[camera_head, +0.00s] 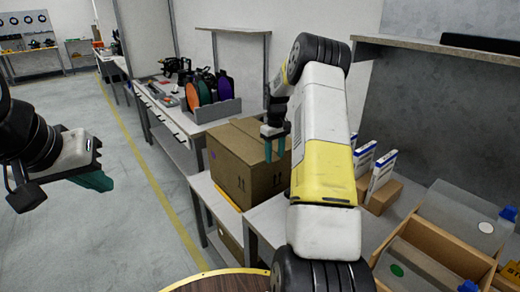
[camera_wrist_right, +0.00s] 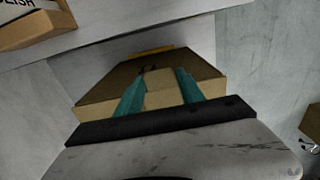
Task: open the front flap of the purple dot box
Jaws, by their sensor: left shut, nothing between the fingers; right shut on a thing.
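The purple dot box (camera_head: 232,172) is a brown cardboard carton on a low stand, with a small purple dot on its left side and arrow prints on the side facing me. Its top looks closed in the head view. My right gripper (camera_head: 275,150) is at the box's upper edge, fingers pointing down. In the right wrist view, its teal fingers (camera_wrist_right: 158,92) stand either side of a light cardboard piece, seemingly a flap of the box (camera_wrist_right: 112,85). My arm hides the box's right part. My left gripper (camera_head: 97,181) is shut and empty, far left of the box.
Left behind the box, a bench carries a rack of coloured discs (camera_head: 210,100). On the right, a worktop holds white-and-blue cartons (camera_head: 381,172), a small cardboard box (camera_head: 384,195) and a wooden tray (camera_head: 421,240). A round dark table (camera_head: 222,284) is at the bottom. The left floor is clear.

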